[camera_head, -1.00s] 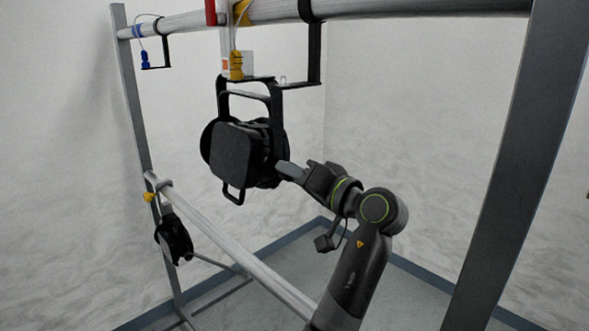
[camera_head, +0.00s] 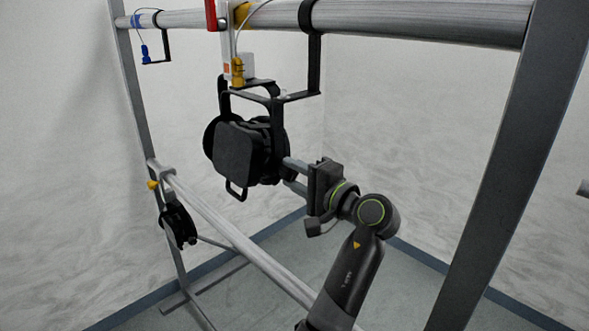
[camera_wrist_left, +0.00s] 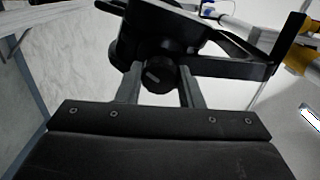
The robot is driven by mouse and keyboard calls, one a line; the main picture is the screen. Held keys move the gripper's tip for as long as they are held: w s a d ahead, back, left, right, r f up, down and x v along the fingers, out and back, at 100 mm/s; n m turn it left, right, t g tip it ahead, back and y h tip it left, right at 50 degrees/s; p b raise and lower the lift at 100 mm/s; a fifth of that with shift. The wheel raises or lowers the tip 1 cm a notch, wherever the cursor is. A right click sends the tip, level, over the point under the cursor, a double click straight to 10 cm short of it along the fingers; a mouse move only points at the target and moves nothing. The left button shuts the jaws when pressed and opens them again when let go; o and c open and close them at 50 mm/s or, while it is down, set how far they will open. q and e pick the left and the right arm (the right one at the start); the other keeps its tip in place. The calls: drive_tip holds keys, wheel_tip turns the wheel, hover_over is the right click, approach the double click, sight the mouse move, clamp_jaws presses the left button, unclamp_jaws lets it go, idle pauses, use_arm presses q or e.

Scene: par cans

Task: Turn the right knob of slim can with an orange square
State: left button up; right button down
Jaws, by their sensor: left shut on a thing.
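The black slim can (camera_head: 236,152) hangs in its bracket from the upper bar; its flat face shows left of centre in the head view. A small orange square (camera_head: 227,70) shows on the white piece above it. My left gripper (camera_head: 290,172) reaches the can's right side. In the left wrist view, the round black knob (camera_wrist_left: 158,76) with a pale mark sits between the two fingers (camera_wrist_left: 160,88), and the gripper is shut on it. The pale mark is slightly tilted. The fingers hide most of the knob in the head view. My right gripper is not in view.
The upper bar (camera_head: 420,20) and a grey post (camera_head: 500,190) frame the space. A lower bar (camera_head: 235,238) runs beneath the can, with another black can (camera_head: 178,224) at left. The bracket arm (camera_head: 314,65) hangs close above my gripper.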

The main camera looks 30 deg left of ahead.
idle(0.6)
use_arm(q)
drive_tip(key=o, duration=1)
